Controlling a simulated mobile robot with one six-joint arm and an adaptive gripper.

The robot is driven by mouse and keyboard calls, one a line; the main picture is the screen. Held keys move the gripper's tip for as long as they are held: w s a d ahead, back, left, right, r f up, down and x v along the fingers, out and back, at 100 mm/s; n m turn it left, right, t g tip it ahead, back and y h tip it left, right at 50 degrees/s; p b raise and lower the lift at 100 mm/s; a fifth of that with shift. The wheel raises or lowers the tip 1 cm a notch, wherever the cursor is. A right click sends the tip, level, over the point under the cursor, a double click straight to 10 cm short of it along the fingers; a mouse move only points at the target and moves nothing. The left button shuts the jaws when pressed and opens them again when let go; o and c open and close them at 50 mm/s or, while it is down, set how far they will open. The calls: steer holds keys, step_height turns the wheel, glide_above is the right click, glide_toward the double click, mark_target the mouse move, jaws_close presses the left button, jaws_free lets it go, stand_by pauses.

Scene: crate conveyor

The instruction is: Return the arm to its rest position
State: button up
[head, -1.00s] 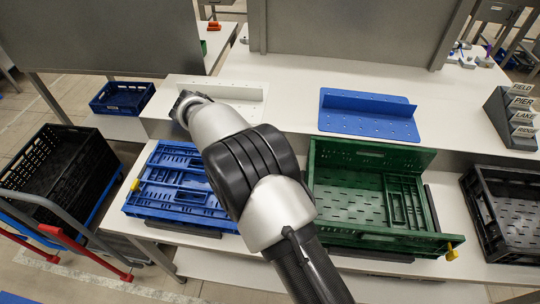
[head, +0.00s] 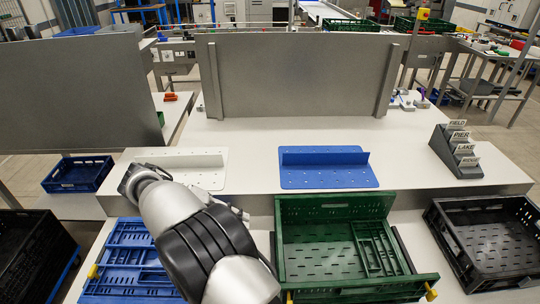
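My arm (head: 205,240) rises from the bottom of the head view, slightly left of centre. It bends up and left to a dark joint end (head: 139,180) near the white bracket plate. I cannot make out my gripper or its fingers; the arm's own links may hide it. A small grey part shows just behind the arm on its right, but I cannot tell what it is. No held object is visible.
A blue folded crate (head: 128,262) lies left of my arm and a green crate (head: 334,208) right of it. A black crate (head: 449,236) stands far right. The white bracket (head: 190,160), blue bracket (head: 325,181) and sign holder (head: 457,155) stand behind. A grey panel (head: 300,78) closes the back.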

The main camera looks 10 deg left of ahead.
steer(key=d+r+g+y, duration=0.1)
steer(key=d+r+y, duration=0.2)
steer(key=d+r, duration=0.55)
steer(key=d+r+g+y, duration=0.15)
steer(key=d+r, duration=0.45)
steer(key=d, duration=0.6)
steer(key=s+d+r+m+t+y, duration=0.1)
steer(key=s+d+r+m+y, duration=0.2)
steer(key=s+d, duration=0.7)
steer(key=s+d+f+t+y, duration=0.1)
steer(key=s+d, duration=0.1)
steer(key=s, duration=0.3)
steer(key=s+d+f+t+y, duration=0.1)
steer(key=s+d+f+t, duration=0.1)
steer(key=s, duration=0.2)
steer(key=shift+s+d+f+y, duration=0.3)
steer(key=shift+s+y, duration=0.05)
